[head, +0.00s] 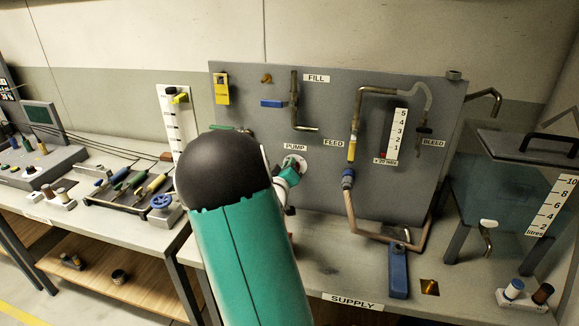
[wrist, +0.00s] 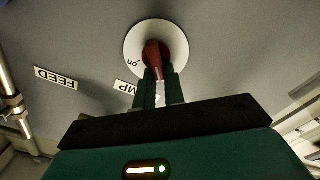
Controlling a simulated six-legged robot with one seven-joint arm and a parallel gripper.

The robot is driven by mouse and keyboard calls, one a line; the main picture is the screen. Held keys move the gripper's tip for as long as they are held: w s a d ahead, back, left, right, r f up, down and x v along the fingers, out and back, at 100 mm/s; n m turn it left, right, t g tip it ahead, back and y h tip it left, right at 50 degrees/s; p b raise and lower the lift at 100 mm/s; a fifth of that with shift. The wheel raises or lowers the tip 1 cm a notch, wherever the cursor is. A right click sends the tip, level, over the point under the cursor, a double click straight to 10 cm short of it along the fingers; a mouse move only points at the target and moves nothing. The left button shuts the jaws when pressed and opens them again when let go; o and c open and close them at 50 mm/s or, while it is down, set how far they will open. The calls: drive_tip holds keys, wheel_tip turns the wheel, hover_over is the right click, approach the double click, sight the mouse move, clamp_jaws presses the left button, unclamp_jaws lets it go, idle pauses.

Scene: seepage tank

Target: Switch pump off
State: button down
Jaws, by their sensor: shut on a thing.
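The pump switch is a red knob (wrist: 157,54) on a round white dial (wrist: 133,44) marked "on" in the wrist view. My gripper (wrist: 159,82) is shut on the red knob, with one green finger on each side of it. In the head view the white dial (head: 297,161) sits on the grey panel beside the PUMP label (head: 295,147). My gripper (head: 291,170) reaches it there, partly hidden behind my green arm. The knob itself is hard to make out in the head view.
The grey panel (head: 330,110) also carries a FILL pipe, a FEED pipe (head: 357,125) and a scale. A clear tank (head: 510,195) is at the right. Tools lie in a tray (head: 112,205) on the left bench.

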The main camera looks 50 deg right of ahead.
drive_tip(key=shift+w+n, duration=0.1)
drive_tip(key=shift+n, duration=0.4)
drive_tip(key=shift+f, duration=0.1)
drive_tip(key=c, duration=1.5)
unclamp_jaws()
